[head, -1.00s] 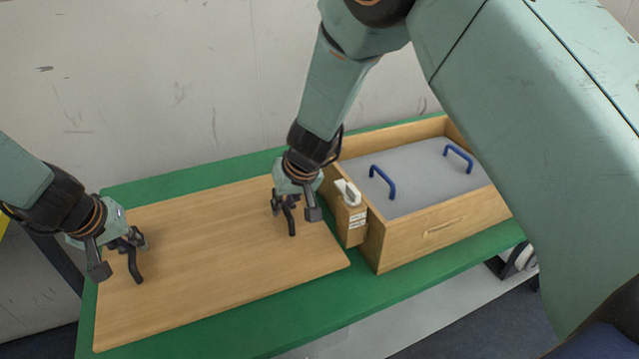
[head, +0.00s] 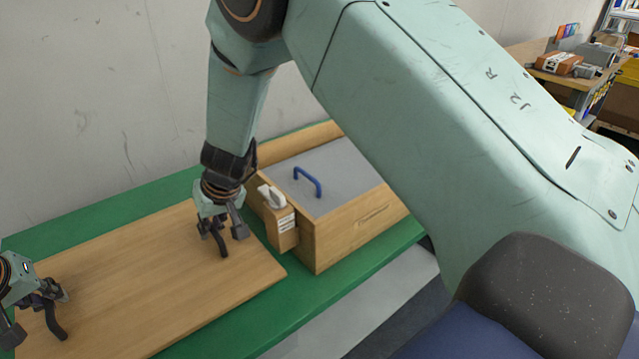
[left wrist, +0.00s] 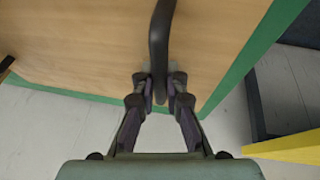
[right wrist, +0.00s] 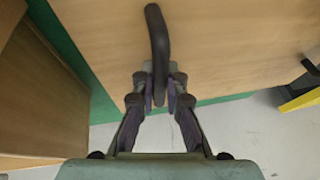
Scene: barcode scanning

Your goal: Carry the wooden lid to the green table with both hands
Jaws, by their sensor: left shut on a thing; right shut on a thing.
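The wooden lid (head: 150,265) is a flat light-brown board lying on or just above the green table (head: 295,308); I cannot tell whether it touches. My left gripper (head: 58,300) is shut on a dark curved handle (left wrist: 160,45) at the lid's left end. My right gripper (head: 222,228) is shut on a second dark handle (right wrist: 157,40) nearer the lid's right end. The left wrist view shows the left fingertips (left wrist: 160,88) on either side of the handle, and the right wrist view shows the right fingertips (right wrist: 159,88) likewise.
A wooden box (head: 350,232) with a grey top panel (head: 340,170) and a blue handle (head: 307,181) stands right of the lid. A small wooden block with a label (head: 285,222) is on its left side. A white wall is behind. Shelves and a cluttered bench (head: 535,52) are far right.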

